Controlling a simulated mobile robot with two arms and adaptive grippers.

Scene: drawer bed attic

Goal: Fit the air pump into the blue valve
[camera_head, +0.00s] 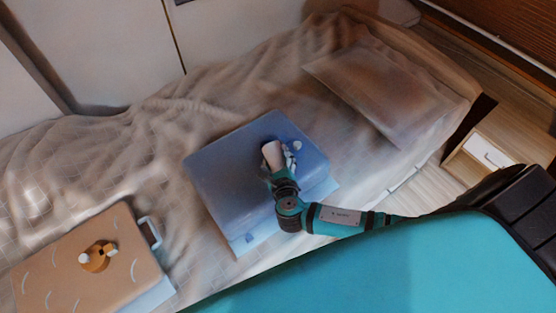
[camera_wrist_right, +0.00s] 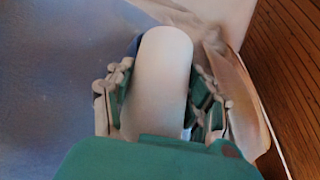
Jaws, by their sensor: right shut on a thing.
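The air pump (camera_head: 271,153), a pale rounded cylinder, is held in my right gripper (camera_head: 280,163) over the blue box-like block (camera_head: 222,177) on the bed. In the right wrist view, the pump (camera_wrist_right: 158,75) stands between the fingers of my right gripper (camera_wrist_right: 160,95), which are shut on its sides. A small dark blue patch (camera_wrist_right: 135,45) shows just behind the pump; I cannot tell if it is the blue valve. The pump's lower end is hidden, so I cannot tell whether it touches the block. My left gripper is not in view.
An orange-tan block (camera_head: 55,268) with a handle lies at the lower left, with a round orange fitting (camera_head: 97,257) on top. A pillow (camera_head: 378,90) lies at the right end of the bed. A white round spot (camera_head: 297,146) shows on the blue block beside my gripper.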

